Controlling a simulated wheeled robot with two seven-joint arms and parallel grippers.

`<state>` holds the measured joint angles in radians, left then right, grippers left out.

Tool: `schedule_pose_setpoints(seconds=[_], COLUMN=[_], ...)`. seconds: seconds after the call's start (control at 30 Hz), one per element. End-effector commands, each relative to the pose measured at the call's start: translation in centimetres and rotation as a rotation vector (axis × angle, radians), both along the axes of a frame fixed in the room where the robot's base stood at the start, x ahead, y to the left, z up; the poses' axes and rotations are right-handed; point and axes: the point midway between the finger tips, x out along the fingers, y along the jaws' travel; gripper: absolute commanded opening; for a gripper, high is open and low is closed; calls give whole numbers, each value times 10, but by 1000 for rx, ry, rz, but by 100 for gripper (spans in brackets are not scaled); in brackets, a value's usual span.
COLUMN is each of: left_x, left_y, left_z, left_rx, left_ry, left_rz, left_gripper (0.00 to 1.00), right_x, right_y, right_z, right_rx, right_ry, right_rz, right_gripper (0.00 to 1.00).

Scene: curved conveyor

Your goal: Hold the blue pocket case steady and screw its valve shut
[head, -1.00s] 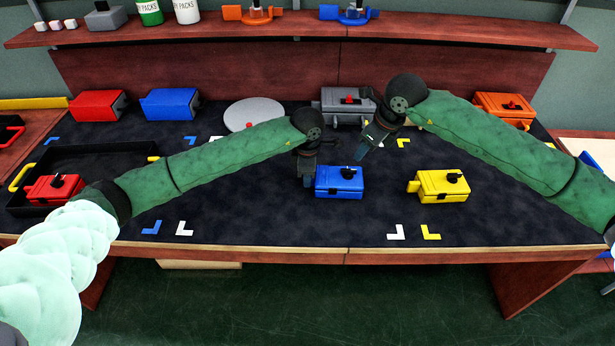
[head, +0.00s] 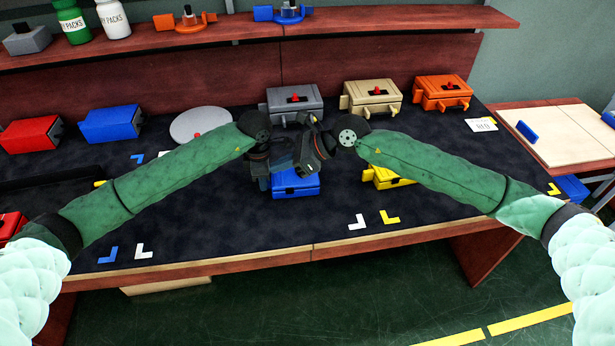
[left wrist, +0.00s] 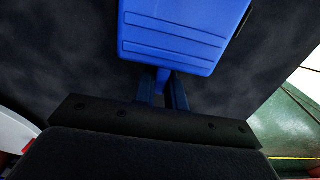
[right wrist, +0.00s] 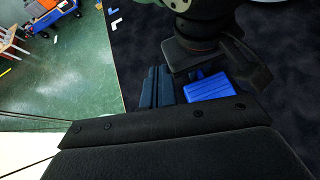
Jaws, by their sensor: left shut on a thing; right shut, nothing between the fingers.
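The blue pocket case (head: 296,188) lies on the dark mat, partly covered by my grippers in the head view. Its smooth ribbed face fills the top of the left wrist view (left wrist: 175,38). My left gripper (head: 264,181) is shut on the case's small blue tab at its left side; the tab shows between the fingers (left wrist: 163,84). My right gripper (head: 303,172) is shut and empty, over the case and close to my left gripper. In the right wrist view its closed fingers (right wrist: 156,85) show beside the case (right wrist: 209,88). The case's valve is hidden.
A yellow case (head: 390,179) sits just right, partly behind my right arm. Grey (head: 293,103), tan (head: 371,97) and orange (head: 443,93) cases stand behind. A white disc (head: 199,126) and another blue case (head: 110,123) lie back left.

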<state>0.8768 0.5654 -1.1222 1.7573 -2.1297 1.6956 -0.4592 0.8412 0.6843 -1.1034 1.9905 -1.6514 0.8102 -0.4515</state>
Motion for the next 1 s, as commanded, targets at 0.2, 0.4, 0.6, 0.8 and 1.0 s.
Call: schedule_pose_setpoints(seconds=[0.2,0.4,0.6,0.8,1.0], left_x=[0,0,0,0,0], left_y=[0,0,0,0,0], left_z=[0,0,0,0,0], left_rx=[0,0,0,0,0], left_ry=[0,0,0,0,0], left_rz=[0,0,0,0,0], left_gripper=[0,0,0,0,0], right_x=[-17,-27,-35,-40,-47], right_y=[22,33,32,20,-3], right_z=[7,14,16,10,-8], right_rx=[276,481,633,718,726], right_ry=[-114,-213,-296,-367,-423], right_rz=[-18,-120,-285,-500,-746], right_gripper=[0,0,0,0,0])
